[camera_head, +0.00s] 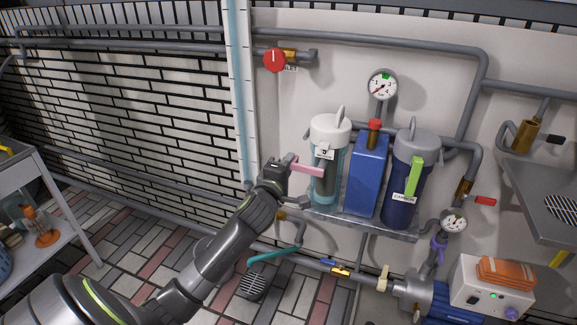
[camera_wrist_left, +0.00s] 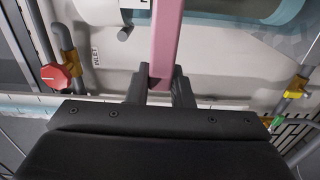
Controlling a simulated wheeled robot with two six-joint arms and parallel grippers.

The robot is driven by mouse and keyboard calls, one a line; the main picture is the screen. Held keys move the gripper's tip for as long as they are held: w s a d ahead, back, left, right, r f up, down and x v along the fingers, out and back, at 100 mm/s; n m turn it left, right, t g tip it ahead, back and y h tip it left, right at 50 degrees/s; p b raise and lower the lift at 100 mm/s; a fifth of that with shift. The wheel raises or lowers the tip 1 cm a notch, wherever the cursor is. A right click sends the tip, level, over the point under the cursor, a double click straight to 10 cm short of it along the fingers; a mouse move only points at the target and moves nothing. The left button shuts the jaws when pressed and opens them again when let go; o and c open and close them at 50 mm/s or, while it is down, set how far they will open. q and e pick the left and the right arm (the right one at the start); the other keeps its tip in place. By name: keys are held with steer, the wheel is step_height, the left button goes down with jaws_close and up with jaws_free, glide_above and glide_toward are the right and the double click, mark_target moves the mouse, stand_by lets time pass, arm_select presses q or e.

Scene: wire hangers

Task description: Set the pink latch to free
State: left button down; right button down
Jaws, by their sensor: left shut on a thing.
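The pink latch (camera_head: 308,168) is a flat bar that sticks out to the left from the front of the clear and white filter housing (camera_head: 328,160). My left gripper (camera_head: 291,163) is at the latch's outer end and is shut on it. In the left wrist view the pink latch (camera_wrist_left: 166,45) runs up from between the two dark fingers (camera_wrist_left: 160,84). The fingers hide the latch's end. My right gripper is in neither view.
A blue box filter (camera_head: 366,185) and a dark housing with a green latch (camera_head: 413,176) stand to the right on the same shelf. A red valve knob (camera_head: 274,60) is above on the pipe. A cart (camera_head: 40,190) stands at left. The floor between is mostly clear.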

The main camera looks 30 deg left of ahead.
arm_select(q)
steer(key=shift+f+n, duration=0.25)
steer(key=shift+n, duration=0.05)
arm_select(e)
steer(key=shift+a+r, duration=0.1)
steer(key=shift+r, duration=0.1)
arm_select(q)
steer(key=c, duration=1.3)
jaws_free()
steer(key=p+v, duration=0.1)
steer(key=v, duration=1.6)
steer(key=shift+s+d+r, duration=0.1)
steer(key=shift+s+d, duration=0.05)
steer(key=shift+s, duration=0.05)
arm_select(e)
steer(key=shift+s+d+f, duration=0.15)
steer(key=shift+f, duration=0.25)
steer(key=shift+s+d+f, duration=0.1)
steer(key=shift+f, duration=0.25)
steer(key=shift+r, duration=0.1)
